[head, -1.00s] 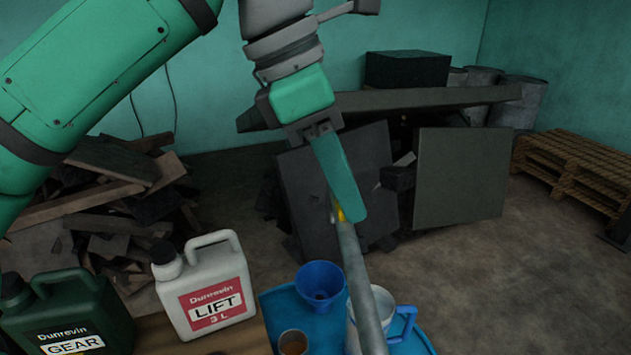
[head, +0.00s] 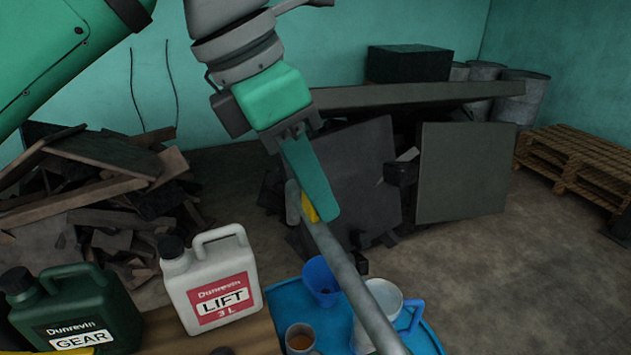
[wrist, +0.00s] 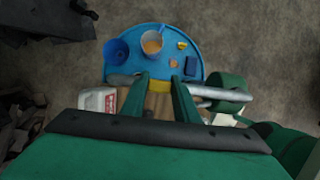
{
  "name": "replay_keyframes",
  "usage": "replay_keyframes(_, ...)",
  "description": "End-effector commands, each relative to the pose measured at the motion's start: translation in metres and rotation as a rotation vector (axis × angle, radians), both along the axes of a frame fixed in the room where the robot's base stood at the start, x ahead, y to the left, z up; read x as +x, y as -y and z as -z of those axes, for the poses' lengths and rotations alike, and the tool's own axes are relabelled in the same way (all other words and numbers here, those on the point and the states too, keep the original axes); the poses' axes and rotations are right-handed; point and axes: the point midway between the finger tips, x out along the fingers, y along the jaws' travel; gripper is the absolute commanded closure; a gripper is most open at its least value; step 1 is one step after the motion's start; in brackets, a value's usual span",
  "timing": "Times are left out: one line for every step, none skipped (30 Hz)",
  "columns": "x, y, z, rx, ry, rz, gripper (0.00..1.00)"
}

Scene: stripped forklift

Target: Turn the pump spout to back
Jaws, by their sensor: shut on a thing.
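The pump spout is a long grey pipe (head: 352,268) slanting from the bottom edge up to my gripper in the head view. It has a yellow band near its far end. My gripper (head: 308,207) is shut on the spout at this band, and the green finger hides part of it. In the wrist view the spout (wrist: 212,92) crosses between my gripper's two fingers (wrist: 160,85), with its free end sticking out to the left. At its right is a green round part (wrist: 230,95), seemingly the pump.
A white LIFT jug (head: 212,280) and green GEAR jug (head: 75,310) stand left. Scrap (head: 95,190) lies behind.

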Motion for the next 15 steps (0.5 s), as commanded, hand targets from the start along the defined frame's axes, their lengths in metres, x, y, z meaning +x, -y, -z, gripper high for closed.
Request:
replay_keyframes(-0.0003, -0.0017, -0.0004, 0.001, 0.000, -0.007, 1.00)
replay_keyframes(-0.0004, -0.0020, -0.0004, 0.001, 0.000, -0.008, 1.00)
replay_keyframes(-0.0005, -0.0023, -0.0003, 0.001, -0.001, -0.009, 1.00)
replay_keyframes(-0.0005, -0.0027, -0.0004, 0.001, 0.000, -0.011, 1.00)
replay_keyframes(-0.0005, -0.0030, -0.0003, 0.002, -0.001, -0.011, 1.00)
replay_keyframes(-0.0005, -0.0033, -0.0003, 0.002, -0.001, -0.012, 1.00)
replay_keyframes(-0.0005, -0.0034, -0.0002, 0.002, -0.001, -0.012, 1.00)
replay_keyframes(-0.0006, -0.0035, -0.0003, 0.002, -0.001, -0.012, 1.00)
replay_keyframes(-0.0005, -0.0036, -0.0003, 0.003, -0.001, -0.012, 1.00)
replay_keyframes(-0.0006, -0.0037, -0.0002, 0.003, -0.001, -0.012, 1.00)
replay_keyframes(-0.0006, -0.0039, -0.0001, 0.003, -0.001, -0.012, 1.00)
replay_keyframes(-0.0007, -0.0040, -0.0002, 0.003, -0.001, -0.012, 1.00)
replay_keyframes(-0.0006, -0.0041, -0.0002, 0.004, -0.002, -0.012, 0.66)
replay_keyframes(-0.0006, -0.0040, -0.0002, 0.003, -0.001, -0.012, 0.58)
replay_keyframes(-0.0005, -0.0039, -0.0001, 0.003, -0.001, -0.012, 0.54)
